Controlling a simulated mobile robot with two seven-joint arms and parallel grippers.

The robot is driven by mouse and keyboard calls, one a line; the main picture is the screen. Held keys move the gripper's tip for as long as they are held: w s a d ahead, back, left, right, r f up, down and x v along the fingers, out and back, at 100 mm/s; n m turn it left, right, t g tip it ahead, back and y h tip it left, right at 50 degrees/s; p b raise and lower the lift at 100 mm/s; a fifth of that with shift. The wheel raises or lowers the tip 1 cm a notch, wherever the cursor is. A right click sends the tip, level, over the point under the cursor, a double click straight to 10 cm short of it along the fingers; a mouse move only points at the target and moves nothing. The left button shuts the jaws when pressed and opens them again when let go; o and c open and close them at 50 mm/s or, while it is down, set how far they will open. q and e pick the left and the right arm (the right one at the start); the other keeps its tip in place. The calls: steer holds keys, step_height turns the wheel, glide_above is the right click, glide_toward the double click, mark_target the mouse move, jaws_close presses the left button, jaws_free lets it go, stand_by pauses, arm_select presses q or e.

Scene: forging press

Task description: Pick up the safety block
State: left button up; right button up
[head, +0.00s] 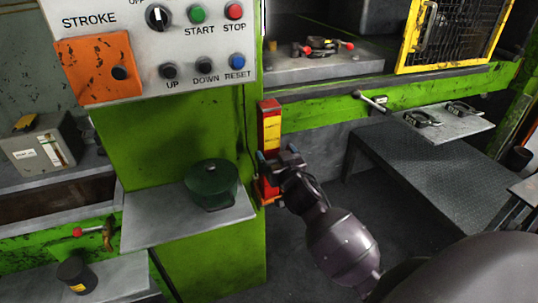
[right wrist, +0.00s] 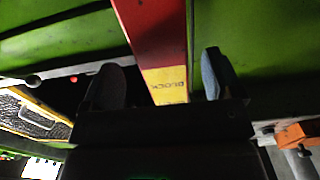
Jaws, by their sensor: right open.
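The safety block (head: 270,122) is a tall red bar with a yellow labelled band. It stands upright against the green press column in the head view. My right gripper (head: 279,156) is at its lower half, open, with its fingers towards the block. In the right wrist view the block (right wrist: 155,35) runs between the two spread fingers of the right gripper (right wrist: 160,85), and part of the word "BLOCK" shows on its yellow band. A gap shows between the block and each finger. The gripper hides part of the block. My left gripper is not in view.
A control panel (head: 150,45) with buttons hangs at upper left. A grey shelf (head: 150,225) with a green round container (head: 210,185) juts out left of the block. A yellow mesh guard (head: 455,35) and a dark platform (head: 430,160) are at right.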

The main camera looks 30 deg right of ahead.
steer(key=x, duration=0.5)
steer(key=shift+a, duration=0.1)
jaws_close()
steer(key=shift+r, duration=0.15)
stand_by(0.4)
